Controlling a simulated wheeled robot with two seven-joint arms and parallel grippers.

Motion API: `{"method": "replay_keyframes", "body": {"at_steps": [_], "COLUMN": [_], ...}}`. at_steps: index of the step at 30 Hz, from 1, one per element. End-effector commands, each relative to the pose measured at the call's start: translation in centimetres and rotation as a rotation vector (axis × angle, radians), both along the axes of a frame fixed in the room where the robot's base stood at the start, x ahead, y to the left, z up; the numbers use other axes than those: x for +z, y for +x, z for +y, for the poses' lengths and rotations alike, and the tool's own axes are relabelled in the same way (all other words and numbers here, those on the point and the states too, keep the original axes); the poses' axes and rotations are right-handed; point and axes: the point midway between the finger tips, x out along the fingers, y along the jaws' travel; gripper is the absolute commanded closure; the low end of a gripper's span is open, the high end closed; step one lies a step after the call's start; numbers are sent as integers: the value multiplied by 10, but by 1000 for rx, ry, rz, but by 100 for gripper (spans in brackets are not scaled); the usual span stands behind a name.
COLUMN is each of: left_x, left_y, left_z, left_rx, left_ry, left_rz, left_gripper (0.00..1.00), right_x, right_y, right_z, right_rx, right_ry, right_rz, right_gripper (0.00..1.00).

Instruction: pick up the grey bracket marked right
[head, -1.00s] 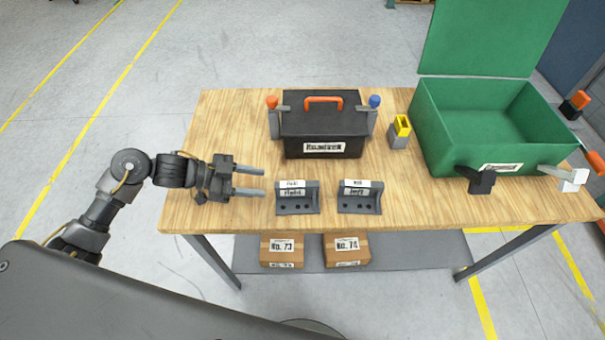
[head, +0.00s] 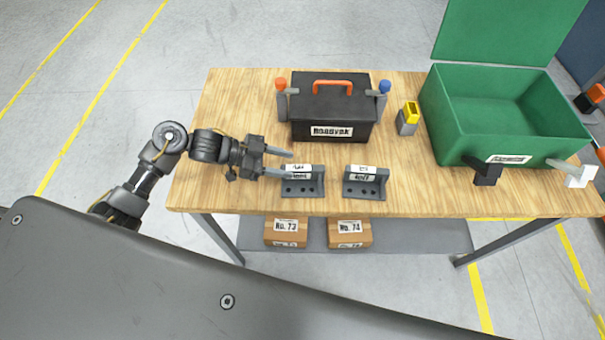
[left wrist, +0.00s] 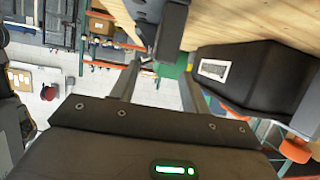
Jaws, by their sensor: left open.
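Two grey brackets stand near the front edge of the table. The left-hand one (head: 303,190) has blurred labels that seem to read "Right"; the other (head: 365,191) seems to read "Left". My left gripper (head: 288,164) is open, its fingers pointing right at the left-hand bracket. One finger lies beyond the bracket's top edge, the other overlaps its upper left side. I cannot tell whether they touch. In the left wrist view, the open fingers (left wrist: 163,72) reach toward a dark grey bracket part (left wrist: 170,35), with nothing clearly held. My right gripper is not in view.
A black toolbox (head: 330,112) with an orange handle stands just behind the brackets. A yellow-and-grey block (head: 409,118) is to its right. A green open bin (head: 436,112) fills the table's right side. Two boxes (head: 286,231) (head: 350,232) lie below the table.

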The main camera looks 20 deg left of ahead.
Motion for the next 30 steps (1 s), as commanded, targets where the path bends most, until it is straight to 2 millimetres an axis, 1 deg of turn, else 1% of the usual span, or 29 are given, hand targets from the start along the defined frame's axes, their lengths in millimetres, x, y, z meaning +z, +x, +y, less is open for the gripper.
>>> {"method": "replay_keyframes", "body": {"at_steps": [1,3,7,11,17,22,27,28,30], "left_x": [1,-4,-13,-17,-17,-17,-17,-17,-17], "left_y": [1,4,9,10,10,10,10,10,10], "left_z": [-8,-17,-31,-37,-37,-37,-37,-37,-37], "left_rx": [-1,1,0,0,0,0,0,0,0], "left_ry": [-5,-5,-3,-2,-1,-1,-1,-1,-1], "left_rz": [4,4,0,-1,-1,-1,-1,-1,-1], "left_gripper": [54,54,54,54,54,76,98,100,100], "right_x": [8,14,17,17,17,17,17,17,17], "right_y": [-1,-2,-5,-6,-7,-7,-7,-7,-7], "right_z": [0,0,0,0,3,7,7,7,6], "right_rx": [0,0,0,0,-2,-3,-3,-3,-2], "right_ry": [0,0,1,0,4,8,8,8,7], "right_rz": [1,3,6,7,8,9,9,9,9], "right_gripper": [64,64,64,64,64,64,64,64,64]}}
